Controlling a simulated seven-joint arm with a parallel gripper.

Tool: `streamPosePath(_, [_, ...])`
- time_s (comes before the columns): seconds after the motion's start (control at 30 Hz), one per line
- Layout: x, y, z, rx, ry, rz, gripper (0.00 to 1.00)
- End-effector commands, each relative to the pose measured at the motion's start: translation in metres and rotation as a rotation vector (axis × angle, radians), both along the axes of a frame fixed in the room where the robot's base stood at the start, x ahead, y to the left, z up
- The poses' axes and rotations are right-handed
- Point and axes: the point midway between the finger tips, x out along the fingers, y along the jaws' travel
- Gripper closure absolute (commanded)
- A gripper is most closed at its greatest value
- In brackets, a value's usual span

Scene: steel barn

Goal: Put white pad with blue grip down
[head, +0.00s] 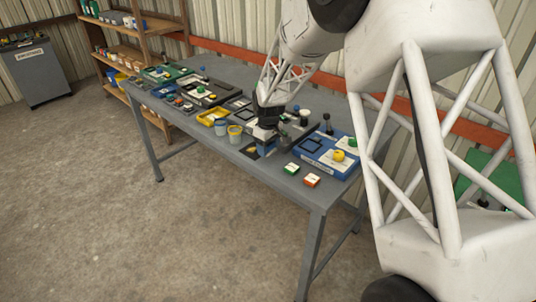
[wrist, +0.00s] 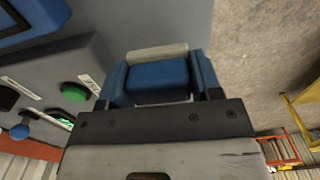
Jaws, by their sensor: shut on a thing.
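The white pad with the blue grip shows in the wrist view, its pale pad edge (wrist: 158,52) just beyond its blue grip (wrist: 158,76). My gripper (wrist: 161,84) is shut on the blue grip, with a finger on each side. In the head view my gripper (head: 266,141) is low at the front edge of the grey table (head: 290,193). The pad itself is hard to make out there, and I cannot tell whether it touches the tabletop.
A blue board with a yellow knob (head: 338,156) lies to the right. Bare tabletop lies around these blocks.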

Motion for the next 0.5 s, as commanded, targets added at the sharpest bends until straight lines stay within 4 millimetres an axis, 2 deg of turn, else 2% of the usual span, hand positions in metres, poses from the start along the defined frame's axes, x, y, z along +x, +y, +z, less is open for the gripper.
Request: streamPosePath(0.5, [0.0026,0.0004,-0.0062,0.0,0.001,0.0,0.76])
